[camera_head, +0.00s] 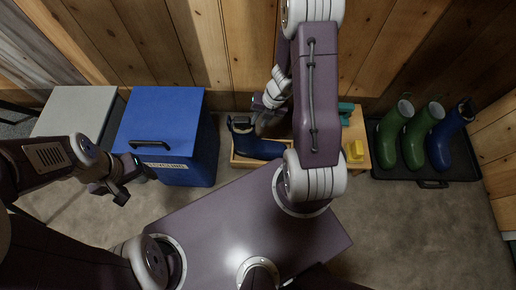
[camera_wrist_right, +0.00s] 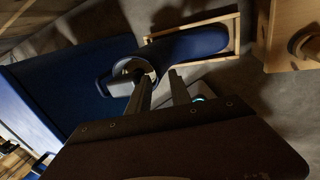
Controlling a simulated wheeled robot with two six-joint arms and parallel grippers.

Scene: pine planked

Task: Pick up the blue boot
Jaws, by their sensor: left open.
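One blue boot (camera_head: 258,147) is in a shallow wooden tray (camera_head: 236,160) at the centre of the head view. In the right wrist view the boot (camera_wrist_right: 190,45) shows its open top facing my right gripper (camera_wrist_right: 160,74). That gripper's fingers are apart at the boot's top; whether they touch it I cannot tell. In the head view my right gripper (camera_head: 264,118) is partly hidden by my arm. A second blue boot (camera_head: 452,135) stands at the right. My left gripper (camera_head: 119,195) is open and empty in front of the blue bin.
A blue lidded bin (camera_head: 165,110) stands left of the tray, beside a grey bin (camera_head: 75,112). Right of my arm is a wooden stool (camera_head: 358,130) with a yellow item (camera_head: 355,151). A black tray (camera_head: 440,182) holds two green boots (camera_head: 390,135) too. The floor in front is clear.

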